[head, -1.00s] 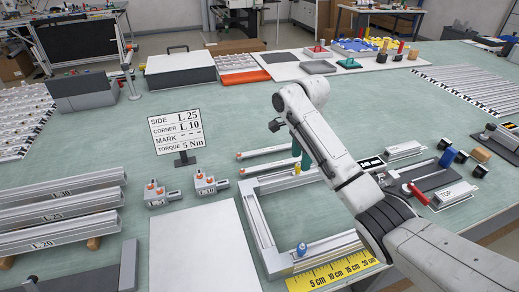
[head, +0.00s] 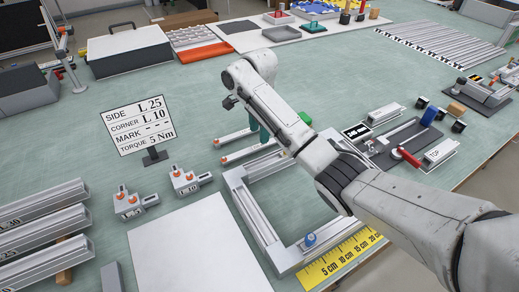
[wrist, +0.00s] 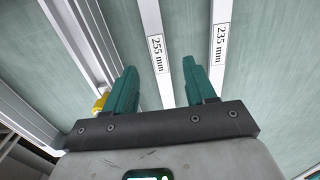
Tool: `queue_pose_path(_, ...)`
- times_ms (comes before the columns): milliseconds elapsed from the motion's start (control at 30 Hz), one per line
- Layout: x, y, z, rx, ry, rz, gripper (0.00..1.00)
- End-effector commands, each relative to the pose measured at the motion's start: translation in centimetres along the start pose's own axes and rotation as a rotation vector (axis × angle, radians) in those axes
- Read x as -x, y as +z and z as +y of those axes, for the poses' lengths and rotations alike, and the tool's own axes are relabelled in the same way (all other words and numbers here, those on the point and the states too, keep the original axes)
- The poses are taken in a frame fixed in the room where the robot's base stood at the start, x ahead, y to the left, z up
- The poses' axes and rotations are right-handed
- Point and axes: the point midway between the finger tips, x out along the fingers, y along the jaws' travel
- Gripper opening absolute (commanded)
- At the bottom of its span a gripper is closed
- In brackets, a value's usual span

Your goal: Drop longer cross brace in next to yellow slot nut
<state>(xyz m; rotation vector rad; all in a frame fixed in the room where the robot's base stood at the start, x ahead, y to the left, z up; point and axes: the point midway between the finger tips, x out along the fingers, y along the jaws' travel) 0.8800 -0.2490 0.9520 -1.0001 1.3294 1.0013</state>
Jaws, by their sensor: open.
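The longer cross brace, a slim light bar labelled 255 mm (wrist: 157,55), lies on the table in the wrist view, seen between the fingers of my gripper (wrist: 160,88). My gripper is open and empty, with teal fingers; the height over the brace is unclear. The shorter brace, labelled 235 mm (wrist: 219,45), lies to the right, behind the right finger. The yellow slot nut (wrist: 101,102) is at the left by the frame rails (wrist: 75,45), partly hidden by the left finger. In the head view my gripper (head: 264,134) is mostly behind my arm, near the frame (head: 238,195).
A blue knob (head: 310,239) stands on the frame's near corner, beside a yellow ruler (head: 340,261). Two corner pieces (head: 130,204) (head: 187,181) and a sign (head: 139,125) stand left. A white sheet (head: 195,250) lies in front.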

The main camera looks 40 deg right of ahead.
Motion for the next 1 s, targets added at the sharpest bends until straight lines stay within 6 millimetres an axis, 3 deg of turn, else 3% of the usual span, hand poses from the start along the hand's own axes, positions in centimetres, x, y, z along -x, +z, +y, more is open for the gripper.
queue_pose_path(433,-5.1,-0.2,0.1,0.0,0.001,0.001,0.55)
queue_pose_path(733,-5.6,-0.2,0.1,0.0,0.0,0.0,0.55)
queue_pose_path(1000,-5.6,-0.2,0.1,0.0,0.0,0.001,0.3)
